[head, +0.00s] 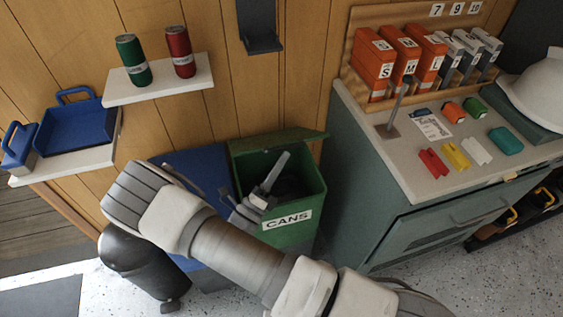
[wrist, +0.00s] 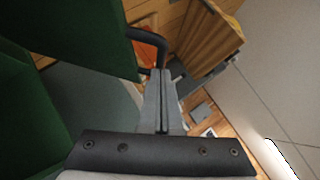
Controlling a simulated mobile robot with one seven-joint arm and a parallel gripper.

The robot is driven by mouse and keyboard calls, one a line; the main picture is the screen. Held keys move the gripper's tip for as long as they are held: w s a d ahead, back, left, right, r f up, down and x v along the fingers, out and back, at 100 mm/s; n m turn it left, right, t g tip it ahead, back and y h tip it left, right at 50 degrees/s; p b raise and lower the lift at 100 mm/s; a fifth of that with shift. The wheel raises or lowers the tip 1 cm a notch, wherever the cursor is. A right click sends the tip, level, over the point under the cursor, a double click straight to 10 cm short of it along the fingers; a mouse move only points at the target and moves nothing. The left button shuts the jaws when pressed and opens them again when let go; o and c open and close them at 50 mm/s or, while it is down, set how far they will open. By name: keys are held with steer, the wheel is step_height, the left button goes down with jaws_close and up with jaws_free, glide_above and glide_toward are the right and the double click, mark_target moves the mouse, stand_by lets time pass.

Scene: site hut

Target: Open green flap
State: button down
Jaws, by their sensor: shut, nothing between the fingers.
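The green bin (head: 312,205) with a CANS label stands on the floor beside the counter. Its green flap (head: 290,142) is raised at the back of the bin, and the dark inside shows below it. My gripper (head: 282,158) is over the bin's opening with its fingers shut and empty. In the wrist view the shut fingers (wrist: 158,72) end close to a dark bar handle (wrist: 150,37) on a green panel (wrist: 85,30), which looks like the flap. Whether they touch the handle is unclear.
A blue bin (head: 205,165) stands left of the green one, partly behind my arm. The grey-green counter (head: 385,215) is close on the right. A wall shelf (head: 160,88) holds a green can (head: 133,60) and a red can (head: 180,52).

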steer(key=w+a+r+n+g+y+p, duration=0.1)
steer(key=w+a+r+n+y+p, duration=0.1)
steer(key=w+r+p, duration=0.4)
steer(key=w+a+r+n+g+y+p, duration=0.1)
steer(key=w+r+p, duration=0.5)
steer(key=w, duration=0.7)
steer(key=shift+a+r+n+g+y+p, duration=0.35)
steer(key=shift+a+r+n+y, duration=0.65)
steer(key=shift+n, duration=0.9)
steer(key=shift+a+r, duration=0.15)
steer(key=shift+a, duration=0.05)
steer(key=shift+s, duration=0.15)
